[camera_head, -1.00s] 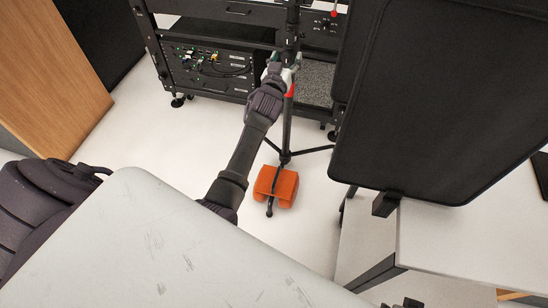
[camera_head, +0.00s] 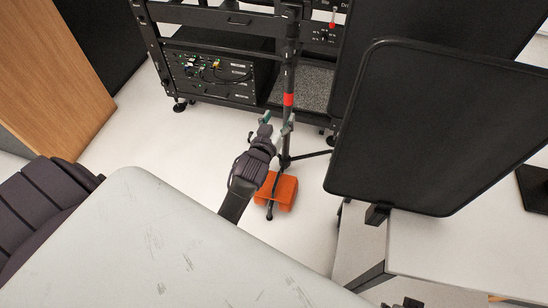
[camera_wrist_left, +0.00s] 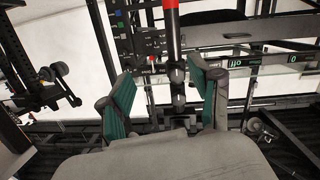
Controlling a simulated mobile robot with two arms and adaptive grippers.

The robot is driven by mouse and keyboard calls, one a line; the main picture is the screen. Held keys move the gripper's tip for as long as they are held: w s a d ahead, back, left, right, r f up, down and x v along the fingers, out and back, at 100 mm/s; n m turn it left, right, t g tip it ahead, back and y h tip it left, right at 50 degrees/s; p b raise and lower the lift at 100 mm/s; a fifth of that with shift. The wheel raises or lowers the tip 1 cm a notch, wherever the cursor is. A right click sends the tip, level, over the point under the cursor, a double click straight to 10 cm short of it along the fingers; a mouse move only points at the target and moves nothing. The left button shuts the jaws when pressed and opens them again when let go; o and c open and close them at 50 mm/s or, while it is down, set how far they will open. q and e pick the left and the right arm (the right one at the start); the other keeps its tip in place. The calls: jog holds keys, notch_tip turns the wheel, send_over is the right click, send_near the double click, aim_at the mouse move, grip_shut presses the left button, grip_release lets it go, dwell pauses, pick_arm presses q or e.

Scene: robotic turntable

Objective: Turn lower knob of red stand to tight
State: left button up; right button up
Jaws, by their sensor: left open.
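The stand is a thin black pole with a red band (camera_head: 289,99), standing upright in front of the rack. Its legs spread near the floor. My left gripper (camera_head: 278,121) is open and empty, below the red band and just on the near side of the pole. In the left wrist view the red band (camera_wrist_left: 172,14) is at the top. Rounded grey knob-like parts (camera_wrist_left: 178,76) on the pole appear between the green-padded fingers of the gripper (camera_wrist_left: 166,98), with no clear contact. I cannot tell the knob's tightness. My right gripper is not in view.
An orange weight (camera_head: 283,192) sits at the stand's foot. A black rack (camera_head: 215,72) with electronics is behind. A large black panel (camera_head: 440,130) stands close on the right, above a white table (camera_head: 460,250). A grey surface (camera_head: 150,250) fills the lower left. White floor is open left of the stand.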

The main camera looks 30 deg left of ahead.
pick_arm(q)
jog(key=s+d+f+m+g+h+p, duration=0.1)
jog(key=s+d+f+g+p, duration=0.2)
jog(key=s+f, duration=0.4)
jog(key=s+d+f+m+g+h+p, duration=0.1)
jog(key=s+f+p, duration=0.4)
jog(key=f, duration=0.7)
jog(key=shift+s+d+m+g+h, duration=0.4)
jog(key=shift+s+d+m+g, duration=0.3)
jog(key=shift+s+d+g, duration=0.55)
jog(key=shift+w+d+f, duration=0.1)
jog(key=shift+w+d, duration=0.05)
jog(key=shift+w, duration=0.05)
